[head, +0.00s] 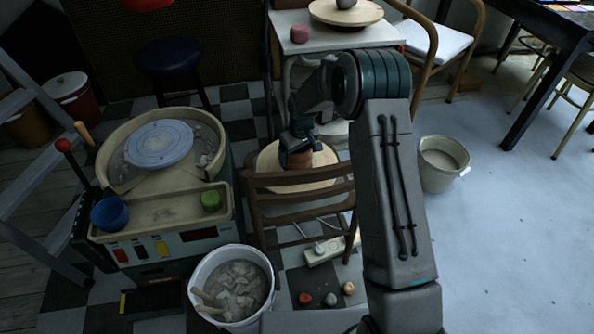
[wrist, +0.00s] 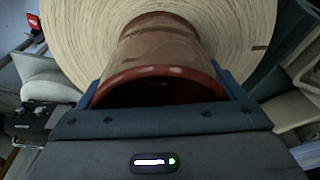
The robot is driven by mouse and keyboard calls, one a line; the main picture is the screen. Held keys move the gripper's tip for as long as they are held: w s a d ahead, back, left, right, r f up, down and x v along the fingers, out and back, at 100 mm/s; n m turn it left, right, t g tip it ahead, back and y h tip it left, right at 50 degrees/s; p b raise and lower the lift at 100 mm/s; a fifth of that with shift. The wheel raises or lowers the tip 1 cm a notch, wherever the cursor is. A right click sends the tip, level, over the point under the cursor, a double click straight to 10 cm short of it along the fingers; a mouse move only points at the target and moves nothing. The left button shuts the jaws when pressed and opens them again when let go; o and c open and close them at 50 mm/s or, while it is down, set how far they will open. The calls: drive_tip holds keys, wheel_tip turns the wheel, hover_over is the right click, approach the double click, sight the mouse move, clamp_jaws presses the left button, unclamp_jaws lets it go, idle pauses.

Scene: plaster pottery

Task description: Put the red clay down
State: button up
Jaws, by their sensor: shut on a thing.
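The red clay (wrist: 160,52) is a hollow, reddish-brown vessel with a round, dark mouth facing the camera in the wrist view. My gripper (wrist: 165,105) is shut on it, with a finger on each side of the rim. In the head view, my gripper (head: 299,142) points down over a round, pale wooden disc (head: 322,178) by a wooden chair, with the red clay (head: 296,161) below its fingers. The ringed disc (wrist: 75,40) also fills the background of the wrist view. I cannot tell whether the clay's base touches the disc.
The brown chair back (head: 300,185) stands just in front of the disc. A pottery wheel (head: 160,143) is at left, with a blue bowl and a green lump. A bucket of clay scraps (head: 232,285) stands in front; another bucket (head: 440,162) is at right. Open floor lies right.

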drive_tip(key=shift+f+b, duration=0.85)
drive_tip(key=shift+f, duration=2.2)
drive_tip(key=shift+f, duration=0.15)
drive_tip(key=o, duration=1.5)
drive_tip(key=r+p, duration=0.1)
drive_tip(key=r, duration=0.3)
drive_tip(key=s+r+p, duration=0.1)
drive_tip(key=r, duration=0.3)
drive_tip(key=d+r+p, duration=0.1)
drive_tip(key=r, duration=0.3)
drive_tip(key=shift+s+r, duration=0.15)
drive_tip(key=shift+s, duration=0.15)
drive_tip(key=s+d+r+m, duration=0.2)
drive_tip(key=s+d+r, duration=0.2)
drive_tip(key=s+r, duration=0.35)
drive_tip(key=s+d+r+m, duration=0.1)
drive_tip(key=s+d+r, duration=0.3)
drive_tip(key=s+r, duration=0.3)
drive_tip(key=s+d+r+m, duration=0.1)
drive_tip(key=s+d, duration=0.1)
drive_tip(key=s, duration=0.7)
drive_tip(key=s+d+r+m, duration=0.1)
drive_tip(key=s+d+m, duration=0.1)
drive_tip(key=s, duration=0.8)
drive_tip(key=shift+s+m+h, duration=0.2)
drive_tip(key=shift+m+h, duration=0.1)
drive_tip(key=shift+h, duration=0.1)
